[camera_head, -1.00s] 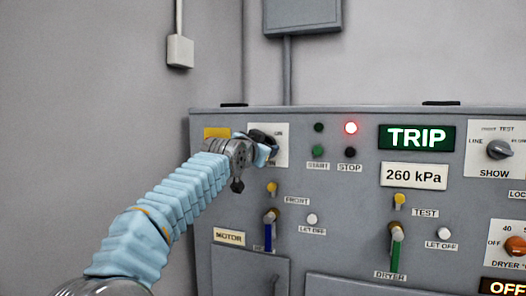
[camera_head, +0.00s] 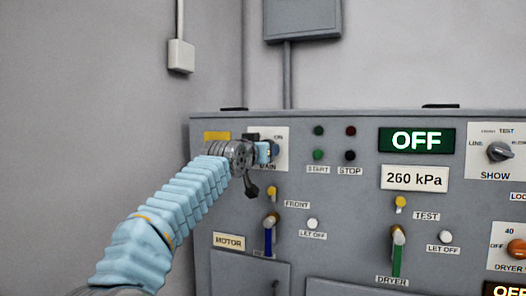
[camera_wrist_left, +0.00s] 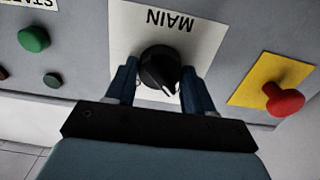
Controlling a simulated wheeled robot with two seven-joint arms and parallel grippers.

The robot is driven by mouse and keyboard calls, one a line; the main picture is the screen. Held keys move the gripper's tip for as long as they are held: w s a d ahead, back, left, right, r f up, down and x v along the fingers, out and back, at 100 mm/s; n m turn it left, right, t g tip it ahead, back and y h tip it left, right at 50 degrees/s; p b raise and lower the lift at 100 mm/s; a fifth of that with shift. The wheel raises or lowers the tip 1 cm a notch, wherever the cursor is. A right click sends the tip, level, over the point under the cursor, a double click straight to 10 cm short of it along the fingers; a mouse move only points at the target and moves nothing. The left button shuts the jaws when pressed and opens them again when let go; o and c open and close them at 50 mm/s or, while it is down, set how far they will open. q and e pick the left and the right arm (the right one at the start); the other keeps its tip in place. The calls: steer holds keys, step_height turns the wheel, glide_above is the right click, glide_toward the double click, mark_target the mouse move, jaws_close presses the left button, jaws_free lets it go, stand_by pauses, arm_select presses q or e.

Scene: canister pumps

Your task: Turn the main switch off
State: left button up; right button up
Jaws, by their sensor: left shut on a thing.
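The main switch (camera_wrist_left: 158,68) is a round black knob on a white plate (camera_wrist_left: 120,20) lettered MAIN, upside down in the left wrist view. My left gripper (camera_wrist_left: 158,85) is shut on the knob, with a blue finger on each side of it. In the head view my left gripper (camera_head: 262,152) is at the white plate (camera_head: 283,136) on the panel's upper left and hides most of the knob. The display (camera_head: 416,140) reads OFF. The lamps above START and STOP (camera_head: 350,131) are unlit. My right gripper is not in view.
A red mushroom button (camera_wrist_left: 284,100) on a yellow plate is close beside the switch. A green button (camera_wrist_left: 34,38) is on its other side. Levers (camera_head: 269,235) and a 260 kPa sign (camera_head: 414,177) are lower on the grey panel.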

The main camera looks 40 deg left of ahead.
arm_select(q)
steer(key=shift+f, duration=0.15)
steer(key=o, duration=1)
steer(key=shift+o, duration=0.2)
steer(key=b+v, duration=0.3)
steer(key=v, duration=1.1)
steer(key=shift+b, duration=0.3)
steer(key=shift+w, duration=0.1)
